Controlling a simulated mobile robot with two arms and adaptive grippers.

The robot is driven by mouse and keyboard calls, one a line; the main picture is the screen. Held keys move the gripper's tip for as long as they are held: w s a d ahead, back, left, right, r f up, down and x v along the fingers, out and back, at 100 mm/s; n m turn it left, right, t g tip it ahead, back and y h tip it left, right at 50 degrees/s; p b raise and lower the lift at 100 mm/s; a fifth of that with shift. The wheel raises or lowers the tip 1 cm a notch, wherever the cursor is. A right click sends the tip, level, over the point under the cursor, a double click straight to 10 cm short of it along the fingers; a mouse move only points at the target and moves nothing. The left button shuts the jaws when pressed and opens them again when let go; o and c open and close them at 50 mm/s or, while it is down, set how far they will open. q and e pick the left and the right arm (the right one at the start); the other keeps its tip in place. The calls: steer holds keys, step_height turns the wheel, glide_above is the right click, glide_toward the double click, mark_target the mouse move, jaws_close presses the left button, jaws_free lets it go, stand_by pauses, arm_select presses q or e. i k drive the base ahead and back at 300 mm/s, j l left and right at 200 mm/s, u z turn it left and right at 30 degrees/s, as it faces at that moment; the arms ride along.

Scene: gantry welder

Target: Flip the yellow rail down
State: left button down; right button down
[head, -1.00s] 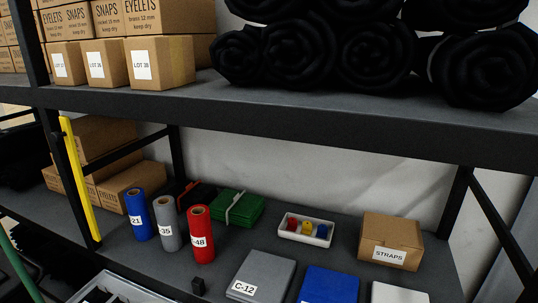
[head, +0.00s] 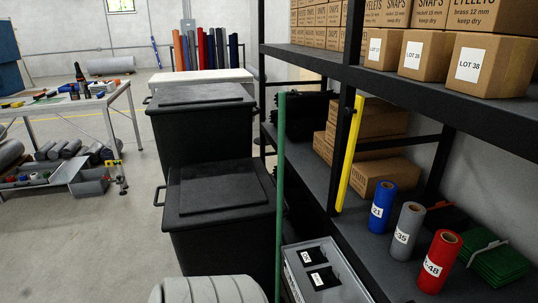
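The yellow rail (head: 349,153) stands nearly upright against the black post at the front of the shelf rack, right of the middle in the head view. Its top is near the upper shelf's edge and its lower end is near the lower shelf's front edge. A small dark fitting shows near its top, too small to make out. Neither of my grippers is in the head view, and nothing touches the rail from the front.
Black bins (head: 222,205) stand left of the rack. A green pole (head: 280,190) rises before the rack, beside a grey crate (head: 350,283). Rolls, including a red one (head: 439,262), stand on the lower shelf. Open floor (head: 95,240) lies at left.

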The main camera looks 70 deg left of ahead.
mark_target(358, 112)
steer(key=u, duration=1.7)
